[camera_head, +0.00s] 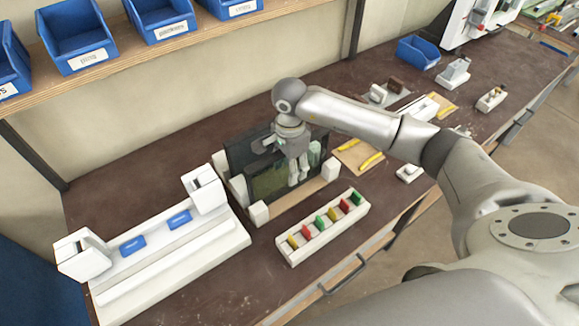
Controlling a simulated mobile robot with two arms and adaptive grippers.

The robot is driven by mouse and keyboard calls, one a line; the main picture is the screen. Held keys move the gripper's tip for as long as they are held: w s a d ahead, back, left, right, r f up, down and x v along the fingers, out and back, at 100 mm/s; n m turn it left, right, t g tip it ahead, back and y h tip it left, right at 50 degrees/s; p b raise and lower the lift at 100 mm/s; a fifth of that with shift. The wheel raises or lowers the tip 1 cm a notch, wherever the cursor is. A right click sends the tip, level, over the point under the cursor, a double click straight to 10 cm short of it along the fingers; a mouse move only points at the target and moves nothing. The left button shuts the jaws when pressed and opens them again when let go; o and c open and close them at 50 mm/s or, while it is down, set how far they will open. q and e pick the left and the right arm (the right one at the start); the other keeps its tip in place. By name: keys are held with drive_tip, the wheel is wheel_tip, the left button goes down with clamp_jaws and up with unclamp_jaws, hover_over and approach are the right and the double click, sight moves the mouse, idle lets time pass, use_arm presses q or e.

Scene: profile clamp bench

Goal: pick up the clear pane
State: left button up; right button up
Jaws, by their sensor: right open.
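Flat panes stand on edge in a low rack with white posts (259,214) at the middle of the bench. A dark pane (238,151) stands at the back and a greenish see-through pane (268,184) stands in front of it. I cannot tell for sure which one is the clear pane. My right gripper (298,178) points down at the right part of the rack and overlaps the panes in the picture. It is open, and its fingers and wrist hide part of the panes. I cannot tell whether the fingers touch a pane. My left gripper is out of view.
A white clamp fixture (180,262) with blue pads lies to the left. A white block with coloured pieces (325,228) stands in front of the rack. A wooden board (352,153) with yellow items is to the right. Blue bins (75,38) line the shelf behind.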

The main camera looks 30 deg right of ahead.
clamp_jaws()
drive_tip(key=shift+r, duration=0.1)
drive_tip(key=shift+w, duration=0.1)
